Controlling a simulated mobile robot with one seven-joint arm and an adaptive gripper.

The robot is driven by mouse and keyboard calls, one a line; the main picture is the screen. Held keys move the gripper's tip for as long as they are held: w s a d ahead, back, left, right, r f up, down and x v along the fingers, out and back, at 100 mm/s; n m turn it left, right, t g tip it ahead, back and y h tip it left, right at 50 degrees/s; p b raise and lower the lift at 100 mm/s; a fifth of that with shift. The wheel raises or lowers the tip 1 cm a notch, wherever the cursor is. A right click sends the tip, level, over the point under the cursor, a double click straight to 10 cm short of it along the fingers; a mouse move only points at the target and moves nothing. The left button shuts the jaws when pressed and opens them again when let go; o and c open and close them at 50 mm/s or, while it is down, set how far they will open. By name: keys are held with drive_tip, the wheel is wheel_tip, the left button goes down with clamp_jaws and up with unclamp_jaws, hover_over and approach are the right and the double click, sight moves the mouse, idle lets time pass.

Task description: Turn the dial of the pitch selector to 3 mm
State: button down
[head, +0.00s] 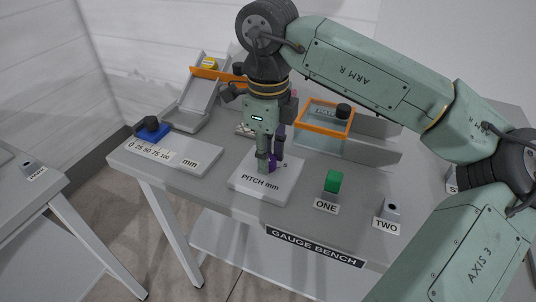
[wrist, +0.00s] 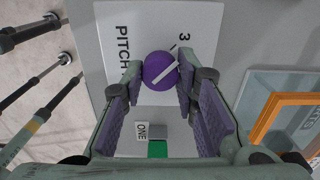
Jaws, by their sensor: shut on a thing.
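The pitch selector is a pale plate (head: 255,188) lettered "PITCH mm" on the bench, and its plate (wrist: 120,15) fills the upper wrist view. Its purple dial (wrist: 158,72) has a white pointer line and also shows in the head view (head: 272,161), partly hidden by my fingers. My gripper (head: 273,165) points down over the plate. In the wrist view my gripper (wrist: 160,66) is shut on the dial, one finger on each side. A "3" and a short dark tick lie just above the dial there. The pointer line slants to the upper right, not clearly in line with the tick.
A green block (head: 333,181) labelled ONE and a TWO post (head: 392,208) stand right of the plate. An orange-framed box (head: 325,119) and a ramp (head: 205,90) stand behind.

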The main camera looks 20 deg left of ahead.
idle(0.4)
drive_tip(key=c, duration=1.2)
unclamp_jaws()
drive_tip(key=shift+c, duration=0.2)
wheel_tip(320, 180, up, 12)
drive_tip(key=shift+r, duration=0.15)
